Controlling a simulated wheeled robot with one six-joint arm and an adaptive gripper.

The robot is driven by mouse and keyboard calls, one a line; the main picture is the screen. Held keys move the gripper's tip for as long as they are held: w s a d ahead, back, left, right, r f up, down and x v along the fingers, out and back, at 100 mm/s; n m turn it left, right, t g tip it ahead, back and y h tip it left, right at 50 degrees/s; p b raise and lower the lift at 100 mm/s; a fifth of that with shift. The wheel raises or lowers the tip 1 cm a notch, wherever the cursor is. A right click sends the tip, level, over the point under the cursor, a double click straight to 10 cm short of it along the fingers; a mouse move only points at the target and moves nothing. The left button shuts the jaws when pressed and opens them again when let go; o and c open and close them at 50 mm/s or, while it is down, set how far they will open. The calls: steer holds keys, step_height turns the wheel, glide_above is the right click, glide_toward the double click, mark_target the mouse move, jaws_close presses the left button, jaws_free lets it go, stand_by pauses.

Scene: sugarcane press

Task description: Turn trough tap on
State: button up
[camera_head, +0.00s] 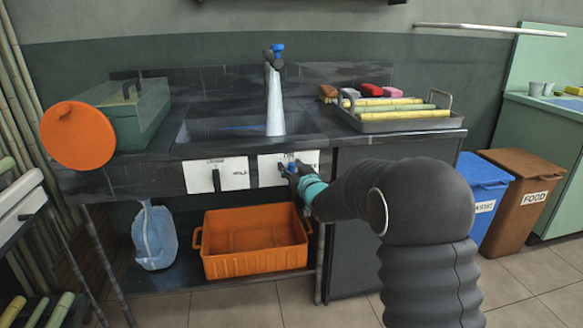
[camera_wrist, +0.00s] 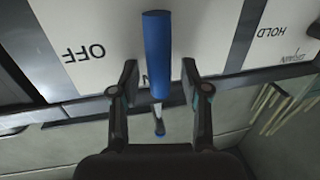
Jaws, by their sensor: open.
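The trough tap (camera_head: 277,52) has a blue top and stands above the dark trough (camera_head: 205,132). A pale column like running water (camera_head: 275,102) hangs below it. A blue lever handle (camera_head: 291,166) is on the right white panel (camera_head: 309,158) on the trough's front. In the wrist view, the blue handle (camera_wrist: 157,50) extends between the fingers of my gripper (camera_wrist: 160,82), which is open with a gap on each side. The panel reads OFF, inverted, beside the handle; another label is partly hidden behind it. My gripper is also at this panel in the head view (camera_head: 296,177).
A left panel (camera_head: 216,174) carries a black lever; its label HOLD shows in the wrist view. An orange crate (camera_head: 253,266) and a blue bag (camera_head: 155,238) are below. A tray of canes (camera_head: 398,121) sits right of the trough. Blue (camera_head: 482,212) and brown (camera_head: 520,200) bins stand right.

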jaws_close()
steer(key=shift+f, duration=0.1)
